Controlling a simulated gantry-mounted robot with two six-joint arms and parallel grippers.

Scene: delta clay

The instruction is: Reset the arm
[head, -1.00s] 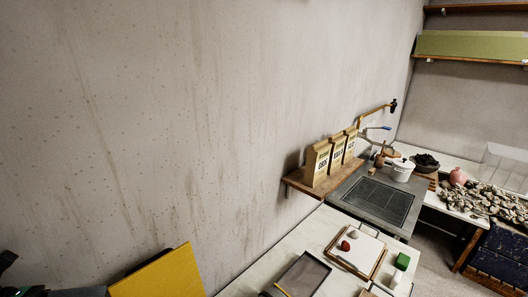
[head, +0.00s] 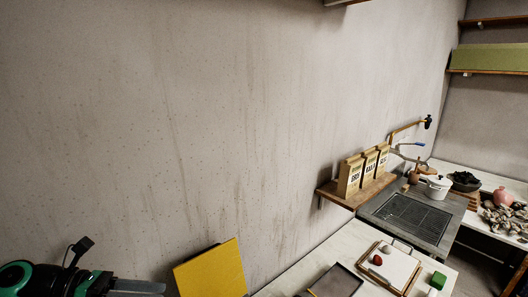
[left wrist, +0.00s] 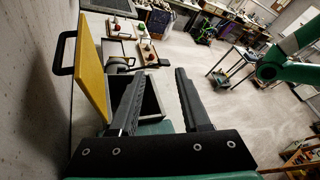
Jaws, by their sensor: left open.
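My left gripper (left wrist: 158,105) is in the left wrist view with its two dark fingers spread apart and nothing between them. Part of my left arm shows at the bottom left of the head view, beside a yellow panel (head: 212,274). The yellow panel also stands at the left of the left wrist view (left wrist: 92,65), close to the left finger. My right gripper is not in view.
A white worktop (head: 340,245) runs along the wall with a dark tray (head: 338,281), a board (head: 392,268) and a green block (head: 438,280). Bags (head: 350,176) stand on a wall shelf. Open floor (left wrist: 210,60) lies beyond my fingers in the left wrist view.

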